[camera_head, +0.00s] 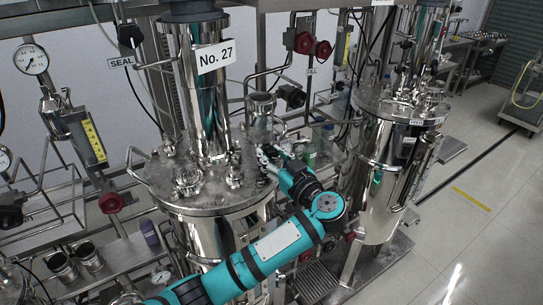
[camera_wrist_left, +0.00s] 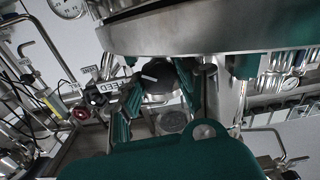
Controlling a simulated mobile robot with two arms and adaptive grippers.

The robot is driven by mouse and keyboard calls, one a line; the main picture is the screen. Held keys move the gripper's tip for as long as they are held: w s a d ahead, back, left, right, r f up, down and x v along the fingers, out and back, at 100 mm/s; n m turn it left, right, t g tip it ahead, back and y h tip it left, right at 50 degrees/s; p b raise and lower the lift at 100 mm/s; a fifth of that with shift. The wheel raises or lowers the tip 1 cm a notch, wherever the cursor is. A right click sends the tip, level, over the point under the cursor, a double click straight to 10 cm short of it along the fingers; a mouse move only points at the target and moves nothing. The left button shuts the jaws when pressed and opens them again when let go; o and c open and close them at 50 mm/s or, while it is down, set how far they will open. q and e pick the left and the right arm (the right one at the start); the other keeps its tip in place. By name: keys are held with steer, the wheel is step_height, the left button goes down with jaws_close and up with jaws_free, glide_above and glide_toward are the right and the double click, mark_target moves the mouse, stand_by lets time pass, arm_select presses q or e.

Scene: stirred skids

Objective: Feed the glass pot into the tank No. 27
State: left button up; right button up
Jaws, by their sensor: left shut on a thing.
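Tank No. 27 (camera_head: 210,205) is a shiny steel vessel with a flat lid and a tall column that bears its number sign (camera_head: 215,56). My left gripper (camera_head: 268,158) is at the right edge of the tank's lid, and its fingertips are hard to make out there. In the left wrist view, the teal fingers (camera_wrist_left: 160,90) are shut on a dark round thing (camera_wrist_left: 165,72). I cannot tell whether this is the glass pot. A large curved steel rim (camera_wrist_left: 210,35) hangs close above it in that view. My right gripper is not in view.
A second steel tank (camera_head: 385,165) stands to the right. Pipes, red valve knobs (camera_head: 303,43) and a gauge (camera_head: 31,59) crowd the back and left. Two metal cups (camera_head: 75,262) stand at the lower left.

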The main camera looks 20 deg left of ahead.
arm_select(q)
steer(key=shift+n, duration=1.4)
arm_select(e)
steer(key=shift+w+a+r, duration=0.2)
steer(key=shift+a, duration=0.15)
arm_select(q)
steer(key=o, duration=1.1)
steer(key=shift+a+f, duration=0.1)
steer(key=shift+o, duration=0.2)
